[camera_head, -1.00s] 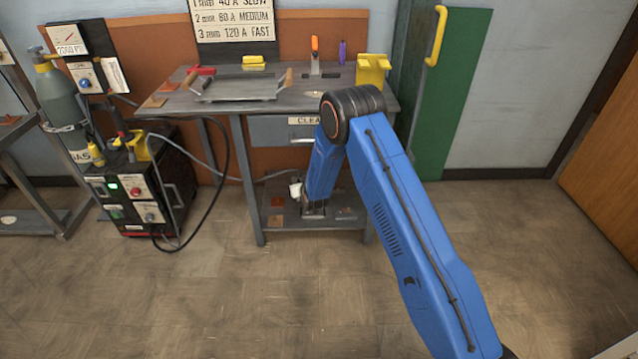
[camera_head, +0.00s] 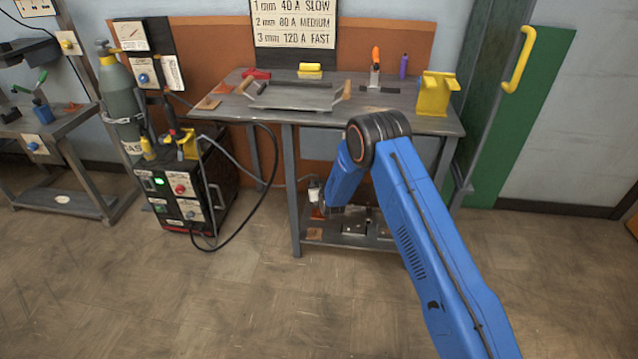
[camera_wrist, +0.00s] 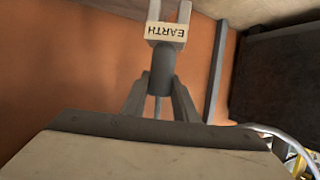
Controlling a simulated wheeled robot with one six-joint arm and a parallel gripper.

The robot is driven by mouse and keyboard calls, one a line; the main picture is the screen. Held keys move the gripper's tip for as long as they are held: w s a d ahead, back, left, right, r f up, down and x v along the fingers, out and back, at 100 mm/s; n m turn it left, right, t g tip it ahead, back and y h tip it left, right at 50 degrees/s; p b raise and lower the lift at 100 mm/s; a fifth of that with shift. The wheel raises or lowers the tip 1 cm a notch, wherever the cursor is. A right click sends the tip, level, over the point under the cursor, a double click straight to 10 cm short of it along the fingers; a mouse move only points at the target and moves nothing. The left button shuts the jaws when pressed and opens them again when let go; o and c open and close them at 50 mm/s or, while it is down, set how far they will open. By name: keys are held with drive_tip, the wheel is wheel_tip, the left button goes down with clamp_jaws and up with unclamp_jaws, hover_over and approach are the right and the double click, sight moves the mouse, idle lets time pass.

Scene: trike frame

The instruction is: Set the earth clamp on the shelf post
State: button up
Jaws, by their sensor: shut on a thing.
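The earth clamp shows in the wrist view as a dark grey handle (camera_wrist: 162,68) with a cream EARTH label and two pale prongs above it. My gripper (camera_wrist: 161,88) is shut on this handle, one finger on each side. In the head view, a small white part of the clamp (camera_head: 315,190) shows beside the end of my blue arm, under the bench, where a thin cable leads. My fingers are hidden there by the arm. No post can be surely told as the shelf post; a grey upright (camera_wrist: 215,72) stands right of the clamp, apart from it.
The bench (camera_head: 290,120) stands over a low shelf (camera_head: 320,243) with small pieces on it. Its front left leg (camera_head: 293,190) is close left of my arm's end. The welder (camera_head: 175,188) stands further left with a trailing cable. The floor in front is clear.

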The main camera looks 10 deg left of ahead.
drive_tip(key=shift+f, duration=3.6)
drive_tip(key=shift+f, duration=0.35)
drive_tip(key=o, duration=1.1)
drive_tip(key=shift+s, duration=0.1)
